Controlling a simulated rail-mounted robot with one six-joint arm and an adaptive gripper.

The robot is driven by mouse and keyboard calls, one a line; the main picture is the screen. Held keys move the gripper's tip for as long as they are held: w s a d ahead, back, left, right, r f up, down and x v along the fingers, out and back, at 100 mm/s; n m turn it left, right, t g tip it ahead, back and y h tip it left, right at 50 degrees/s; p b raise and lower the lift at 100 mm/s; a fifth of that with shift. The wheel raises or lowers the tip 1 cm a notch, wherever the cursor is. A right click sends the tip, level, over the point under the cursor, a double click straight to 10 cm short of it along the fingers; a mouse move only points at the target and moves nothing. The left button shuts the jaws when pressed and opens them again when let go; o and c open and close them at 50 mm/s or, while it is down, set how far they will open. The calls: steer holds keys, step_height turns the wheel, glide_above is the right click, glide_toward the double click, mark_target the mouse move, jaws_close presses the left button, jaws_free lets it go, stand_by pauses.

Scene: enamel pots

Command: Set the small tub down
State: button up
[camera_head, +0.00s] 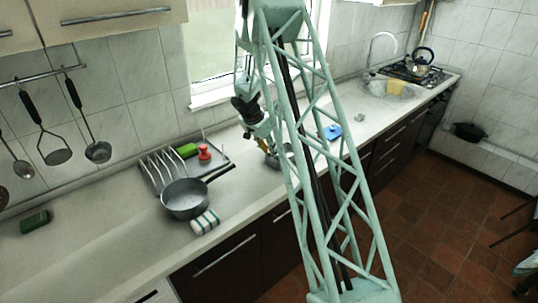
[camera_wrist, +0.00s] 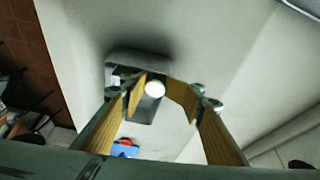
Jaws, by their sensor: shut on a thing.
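The small tub (camera_head: 272,160) is a grey vessel at the counter's middle, partly hidden behind my lattice column in the head view. My gripper (camera_head: 262,146) reaches down to it from the window side. In the wrist view the wood-coloured fingers of my gripper (camera_wrist: 158,82) are closed in on the grey tub (camera_wrist: 138,57), which shows beyond the fingertips. A white round spot shows between the fingertips. A dark shadow lies on the counter beside the tub. I cannot tell whether the tub's bottom touches the counter.
A blue item (camera_head: 332,131) lies to the right. The counter's far left is mostly clear.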

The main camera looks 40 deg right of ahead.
steer(key=o, duration=0.7)
steer(key=shift+s+a+f, duration=0.1)
steer(key=shift+s+f, duration=0.2)
steer(key=shift+f, duration=0.2)
steer(key=shift+s+a+f, duration=0.1)
steer(key=shift+s+f, duration=0.15)
steer(key=shift+f, duration=0.25)
steer(key=shift+w, duration=0.1)
steer(key=shift+w+a+r, duration=0.1)
steer(key=shift+w+r, duration=0.1)
steer(key=shift+r, duration=0.05)
steer(key=shift+r, duration=0.15)
steer(key=shift+p+v, duration=0.35)
steer(key=shift+v, duration=0.55)
steer(key=p+v, duration=0.2)
steer(key=v, duration=0.8)
steer(key=shift+w, duration=0.15)
steer(key=shift+r, duration=0.15)
